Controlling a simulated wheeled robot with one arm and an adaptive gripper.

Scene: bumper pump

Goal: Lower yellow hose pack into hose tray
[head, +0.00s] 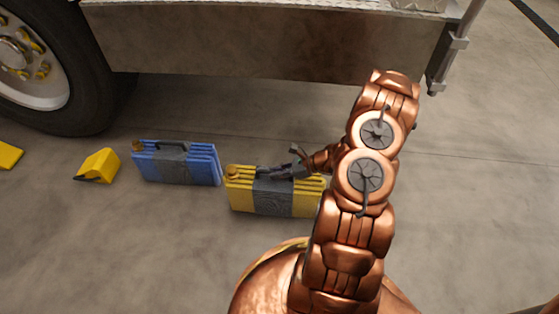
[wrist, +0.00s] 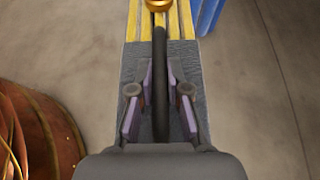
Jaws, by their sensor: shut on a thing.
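The yellow hose pack (head: 240,196) has a grey band around its middle and a dark handle on top. It is upright at the concrete floor, right of the blue pack; I cannot tell whether it touches the floor. My gripper (head: 284,172) is at its top and shut on the handle. In the wrist view, the fingers of my gripper (wrist: 161,85) flank the dark handle, above the grey band and yellow folds of the yellow hose pack (wrist: 185,22). My arm hides part of its right end. I cannot make out a hose tray for certain.
A blue hose pack (head: 203,162) stands close on the left. Yellow wedges (head: 99,163) lie farther left by the truck wheel (head: 85,90). The metal bumper (head: 250,45) spans the back, with patterned plate at its top edge. The floor right of my arm is clear.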

